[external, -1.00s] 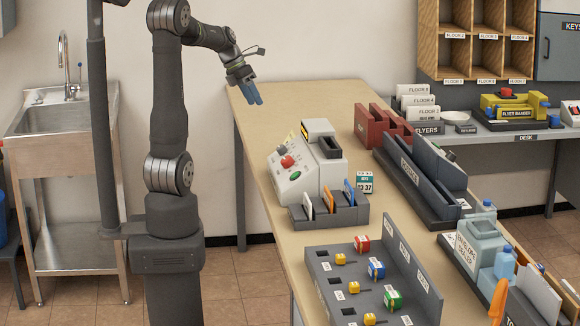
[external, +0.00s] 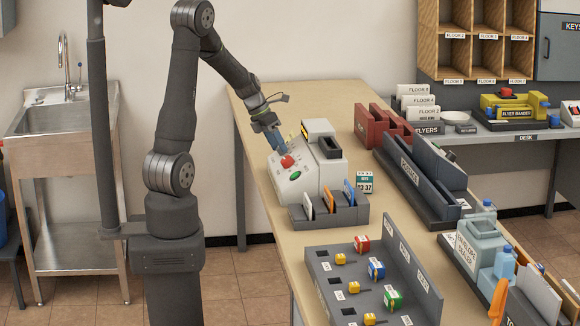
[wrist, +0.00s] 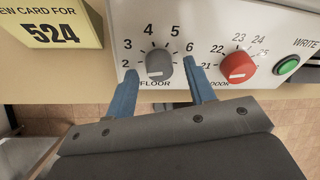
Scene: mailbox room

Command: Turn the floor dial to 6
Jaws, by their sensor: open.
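The floor dial (wrist: 159,68) is a grey round knob on the white panel of the card machine (external: 318,180). In the wrist view the numbers 2 to 6 run in an arc around it, with the label FLOOR below. In the external view my gripper (external: 277,147) covers the dial.
A red knob (wrist: 238,68) marked with room numbers 21 to 25 sits right of the floor dial, close to my right finger. A green button (wrist: 288,65) is further right. A yellow card (wrist: 52,25) reading 524 stands at the left.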

